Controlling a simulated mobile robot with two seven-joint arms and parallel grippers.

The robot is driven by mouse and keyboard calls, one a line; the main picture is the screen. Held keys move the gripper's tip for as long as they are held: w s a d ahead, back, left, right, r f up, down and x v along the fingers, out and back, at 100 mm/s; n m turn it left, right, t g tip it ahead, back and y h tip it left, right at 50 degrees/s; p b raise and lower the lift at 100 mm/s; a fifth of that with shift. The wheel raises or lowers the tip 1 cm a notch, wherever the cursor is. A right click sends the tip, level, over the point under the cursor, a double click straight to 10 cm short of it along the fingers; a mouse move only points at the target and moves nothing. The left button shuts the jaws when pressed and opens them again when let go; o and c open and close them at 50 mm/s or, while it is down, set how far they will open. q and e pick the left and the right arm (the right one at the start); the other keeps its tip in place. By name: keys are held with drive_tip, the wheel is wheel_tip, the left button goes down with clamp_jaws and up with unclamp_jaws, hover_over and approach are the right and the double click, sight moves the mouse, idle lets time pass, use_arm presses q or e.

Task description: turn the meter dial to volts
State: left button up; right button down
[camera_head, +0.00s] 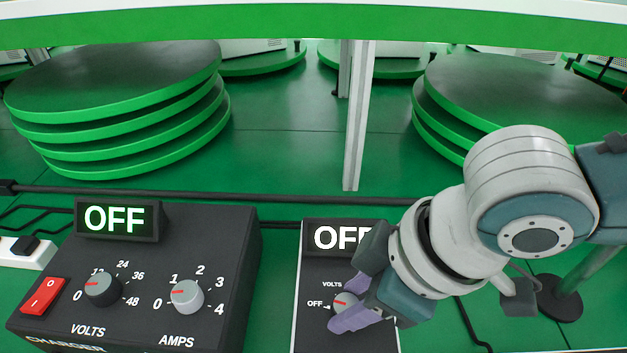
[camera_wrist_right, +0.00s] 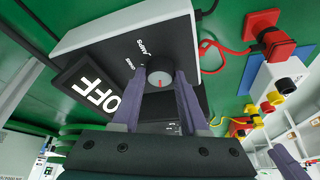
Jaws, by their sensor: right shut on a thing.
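The meter (camera_head: 312,270) is a dark box with a white edge and a display (camera_head: 341,238) reading OFF. Its small grey dial (camera_head: 341,302) has a red mark that points left toward the OFF label; the VOLTS label is just above. My right gripper (camera_head: 343,308) is shut on the dial, a purple finger on either side of it. In the right wrist view the dial (camera_wrist_right: 159,72) sits between the fingertips (camera_wrist_right: 163,84), with the OHMS and AMPS labels beyond it. My arm hides the meter's right part in the head view. My left gripper is not in view.
A charger (camera_head: 215,250) with an OFF display, two dials and a red switch (camera_head: 42,296) stands left of the meter. Stacked green-rimmed discs (camera_head: 120,85) stand behind, left and right. A post (camera_head: 357,120) rises between. The right wrist view shows a red cable (camera_wrist_right: 215,48) and coloured plugs.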

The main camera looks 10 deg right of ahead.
drive_tip(key=shift+s+r+m+p, duration=0.15)
drive_tip(key=shift+m+p, duration=0.15)
drive_tip(key=shift+p, duration=0.35)
drive_tip(key=m+p, duration=0.2)
drive_tip(key=m+t+h+p, duration=0.1)
drive_tip(key=m+p, duration=0.1)
drive_tip(key=p, duration=0.1)
drive_tip(key=shift+s+a+r+m, duration=0.1)
drive_tip(key=shift+a+m, duration=0.1)
drive_tip(key=shift+m, duration=0.1)
drive_tip(key=shift+m+h+p, duration=0.7)
drive_tip(key=shift+m+p, duration=0.25)
drive_tip(key=shift+m, duration=0.15)
drive_tip(key=shift+f+m+t+h+p, duration=0.2)
drive_tip(key=shift+m+t+h+p, duration=0.15)
drive_tip(key=shift+m, duration=0.75)
drive_tip(key=shift+c, duration=2.2)
unclamp_jaws()
